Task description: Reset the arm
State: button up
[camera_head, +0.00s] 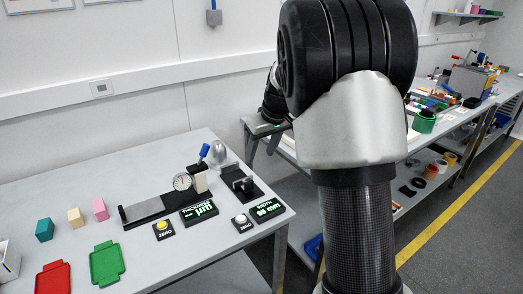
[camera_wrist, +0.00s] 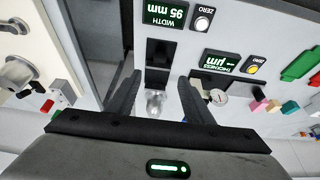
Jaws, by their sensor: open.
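My gripper (camera_wrist: 160,78) is open in the wrist view, with its two dark fingers spread apart and nothing between them. Beyond the fingers lie the bench and its gauges. In the head view my gripper (camera_head: 260,140) hangs in the air at the bench's right rear edge, partly behind my large arm link. The grey bench (camera_head: 150,262) carries a thickness gauge (camera_head: 182,182) with a dial and a black width gauge (camera_head: 243,186). Neither gauge is held by the gripper.
On the bench are a green tray (camera_head: 106,263), a red tray (camera_head: 53,278), a teal block (camera_head: 44,229), a beige block (camera_head: 75,217), a pink block (camera_head: 100,208), and a thickness display (camera_head: 199,212). A cluttered second bench (camera_head: 440,130) stands at right. The bench front is partly clear.

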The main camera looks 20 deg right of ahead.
jog(key=shift+r, duration=0.1)
jog(key=s+a+r+m+p, duration=0.1)
jog(key=s+a+r+p, duration=0.15)
jog(key=s+r, duration=0.7)
jog(key=s+a+r+m+p, duration=0.15)
jog(key=s+r+p, duration=0.4)
jog(key=s, duration=0.75)
jog(key=s+r+m+t+h+p, duration=0.1)
jog(key=s, duration=1)
jog(key=shift+a+r, duration=0.2)
jog(key=shift+a, duration=0.1)
